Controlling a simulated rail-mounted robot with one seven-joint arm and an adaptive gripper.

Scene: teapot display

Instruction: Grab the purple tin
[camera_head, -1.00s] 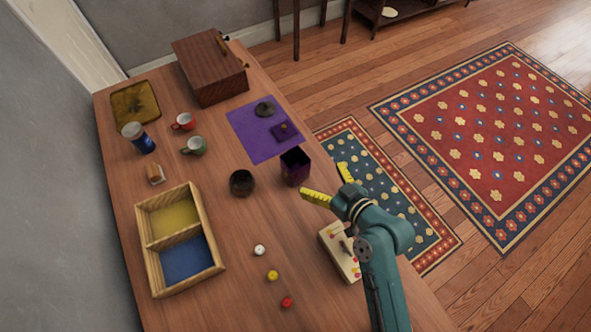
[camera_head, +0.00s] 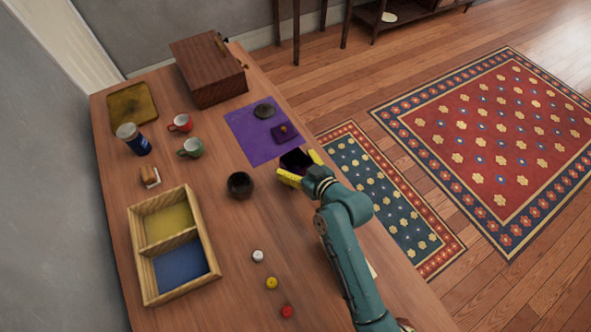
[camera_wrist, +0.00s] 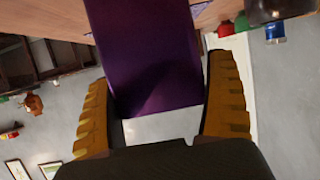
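The purple tin (camera_head: 296,162) is a dark, square, open-topped box standing on the wooden table. In the wrist view, its purple side (camera_wrist: 155,60) fills the upper middle of the picture. My gripper (camera_head: 303,168) is open, with its two yellow fingers on either side of the tin. The wrist view shows the fingers (camera_wrist: 160,90) very close to the tin's side edges; whether they touch is hard to tell. My gripper and arm hide part of the tin's lower body in the head view.
A dark round bowl (camera_head: 240,185) stands just left of the tin. Behind it, a purple mat (camera_head: 252,147) bears a dark lid (camera_head: 264,111) and a purple lid (camera_head: 285,133). A divided wooden box (camera_head: 209,239) and small knobs (camera_head: 271,283) are nearer.

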